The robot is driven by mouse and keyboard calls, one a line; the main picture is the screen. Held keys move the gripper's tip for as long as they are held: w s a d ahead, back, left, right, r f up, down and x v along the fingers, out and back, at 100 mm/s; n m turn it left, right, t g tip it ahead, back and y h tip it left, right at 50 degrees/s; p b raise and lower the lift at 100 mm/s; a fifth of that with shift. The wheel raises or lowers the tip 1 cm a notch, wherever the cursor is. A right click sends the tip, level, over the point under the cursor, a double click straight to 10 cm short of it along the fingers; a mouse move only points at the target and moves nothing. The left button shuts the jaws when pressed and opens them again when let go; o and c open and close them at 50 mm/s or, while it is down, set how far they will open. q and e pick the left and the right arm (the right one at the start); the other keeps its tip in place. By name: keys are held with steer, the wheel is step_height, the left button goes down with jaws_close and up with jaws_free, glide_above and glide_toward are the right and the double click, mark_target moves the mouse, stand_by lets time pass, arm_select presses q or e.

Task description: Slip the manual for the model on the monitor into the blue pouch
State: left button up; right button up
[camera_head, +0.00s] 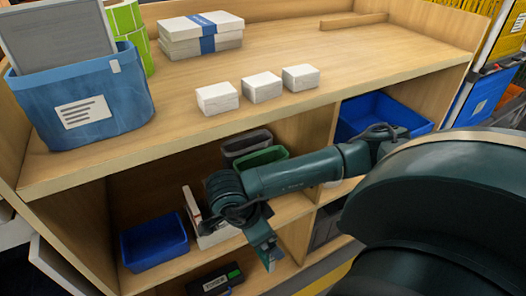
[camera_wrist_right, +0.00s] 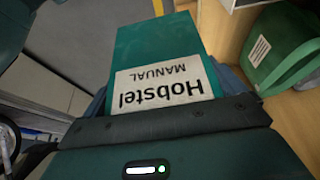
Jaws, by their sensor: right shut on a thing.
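My right gripper (camera_head: 258,232) is shut on a teal manual (camera_wrist_right: 155,45) in front of the shelf unit. The manual's white label (camera_wrist_right: 170,88) reads "Hobstel MANUAL", upside down in the right wrist view. In the head view the manual (camera_head: 264,249) points downward, partly hidden by the gripper. A blue pouch-like container (camera_head: 85,105) with a white label stands on the top board at the left, above and apart from the manual. A grey flat panel (camera_head: 58,40) stands upright in or behind it. No monitor is clearly readable. My left gripper is not in view.
Three small white boxes (camera_head: 262,88) and banded white stacks (camera_head: 200,35) are on the top board. A blue bin (camera_head: 155,243), a green bin (camera_head: 262,156) and a black box (camera_head: 215,282) with a green patch are below. The top board's front edge (camera_head: 110,160) lies between the manual and the pouch.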

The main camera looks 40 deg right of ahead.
steer(key=shift+r+p, duration=1.2)
steer(key=shift+r, duration=0.9)
